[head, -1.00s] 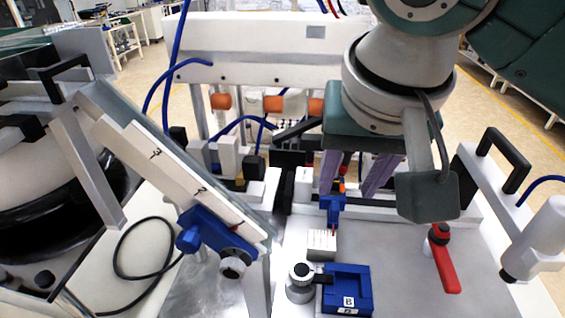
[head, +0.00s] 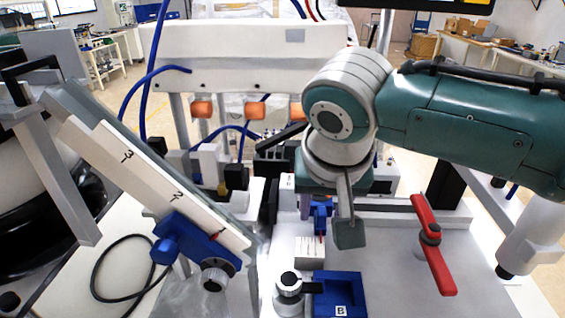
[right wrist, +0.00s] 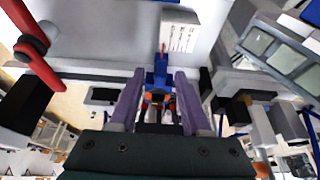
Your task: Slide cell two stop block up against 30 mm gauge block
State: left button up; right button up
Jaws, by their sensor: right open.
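A small blue block with a thin red pointer (head: 320,218) stands on the rail; it looks like the stop block, but no label confirms it. It also shows in the right wrist view (right wrist: 160,72), with its pointer towards a white plate with dark marks (right wrist: 180,31). My right gripper (right wrist: 160,82) is open, its purple fingers on either side of the blue block with gaps visible. In the head view one purple finger (head: 304,205) shows and the other is hidden by the wrist. I cannot pick out the 30 mm gauge block for certain. My left gripper is out of view.
A blue tray marked B (head: 338,292) and a knob (head: 289,284) stand in front. A red lever (head: 432,243) is to the right. A sloped track (head: 150,180) with a blue clamp (head: 195,243) is left. The plate between tray and lever is clear.

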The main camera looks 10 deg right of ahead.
grip_shut()
dwell(0.3)
dwell(1.1)
